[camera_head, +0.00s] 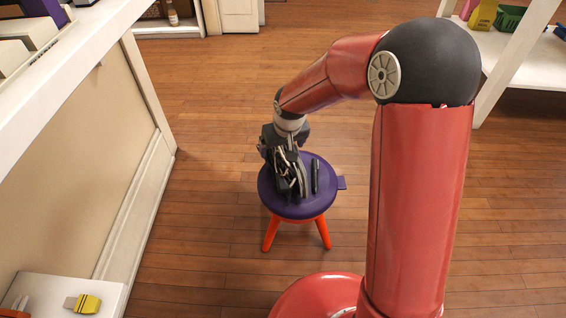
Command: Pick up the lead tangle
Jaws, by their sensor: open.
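A round stool with a purple seat (275,203) and orange legs stands on the wooden floor in mid-view. My gripper (291,184) points down over the left-middle of the seat, low and close to it. The jaws are open, but the fingertips are small and partly hidden by the wrist. I cannot make out the lead tangle clearly. Thin pale and dark curved lines show around the gripper, and I cannot tell whether they are leads or parts of my gripper. A dark slim upright-looking object (315,176) is on the seat just right of my gripper.
A white-framed bench (110,30) runs along the left. A low white surface (45,290) holds a yellow item (86,303). White shelving (520,70) stands at upper right. Floor around the stool is clear.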

